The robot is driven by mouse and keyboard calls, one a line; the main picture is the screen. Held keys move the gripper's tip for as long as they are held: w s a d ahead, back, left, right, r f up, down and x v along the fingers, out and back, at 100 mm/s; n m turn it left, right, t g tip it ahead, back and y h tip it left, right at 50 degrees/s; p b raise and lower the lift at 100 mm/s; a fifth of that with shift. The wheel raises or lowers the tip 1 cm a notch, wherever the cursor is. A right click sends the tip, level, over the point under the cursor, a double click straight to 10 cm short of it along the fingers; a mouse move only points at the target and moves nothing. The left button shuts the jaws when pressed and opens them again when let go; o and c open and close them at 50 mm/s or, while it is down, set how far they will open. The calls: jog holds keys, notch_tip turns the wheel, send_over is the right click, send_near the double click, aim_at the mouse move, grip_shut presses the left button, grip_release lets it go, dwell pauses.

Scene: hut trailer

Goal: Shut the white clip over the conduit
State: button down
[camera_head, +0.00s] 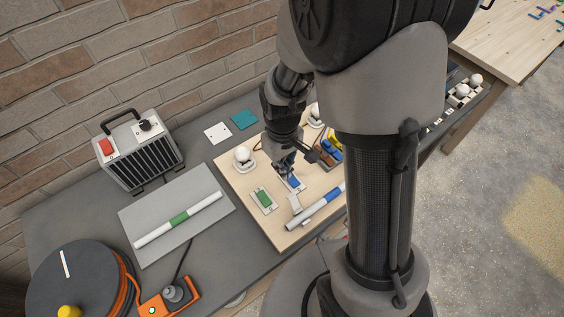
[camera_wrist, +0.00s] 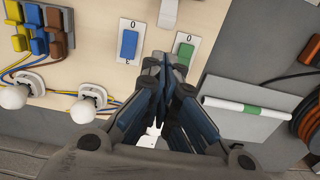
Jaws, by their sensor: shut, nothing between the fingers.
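The white clip (camera_head: 296,204) is on the wooden board, against the near conduit, and its flap seems to stick up. The conduit (camera_head: 325,204) is a white tube with a blue band, running diagonally along the board's front edge; my arm column hides its right end. In the wrist view only a part of the white clip (camera_wrist: 168,12) shows at the top edge, and the conduit is out of view. My gripper (camera_head: 286,172) points down over the board by the blue switch, behind the clip and apart from it. Its fingers (camera_wrist: 163,64) are shut and empty.
White bulbs (camera_head: 243,156) and coloured connectors (camera_head: 328,152) stand close by. Left are a grey mat (camera_head: 150,215) with a green-banded tube (camera_head: 155,233), a heater (camera_head: 140,150) and a cable reel (camera_head: 75,285).

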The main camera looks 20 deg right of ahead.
jog(key=shift+f+b, duration=3.15)
jog(key=shift+f, duration=1.1)
jog(key=shift+s+d, duration=0.4)
jog(key=shift+s, duration=0.8)
jog(key=shift+s+d, duration=0.4)
jog(key=shift+s, duration=0.75)
jog(key=shift+s+d, duration=0.4)
jog(key=shift+s, duration=0.8)
jog(key=shift+w+a+r+p, duration=0.1)
jog(key=shift+r+p, duration=0.9)
jog(key=shift+r, duration=0.3)
jog(key=shift+w+r+p, duration=0.1)
jog(key=shift+r+p, duration=0.85)
jog(key=shift+r, duration=0.35)
jog(key=shift+s, duration=0.1)
jog(key=s, duration=0.1)
jog(key=s+d+b, duration=0.1)
jog(key=s, duration=0.1)
jog(key=shift+r+p, duration=2.6)
jog(key=shift+r, duration=0.35)
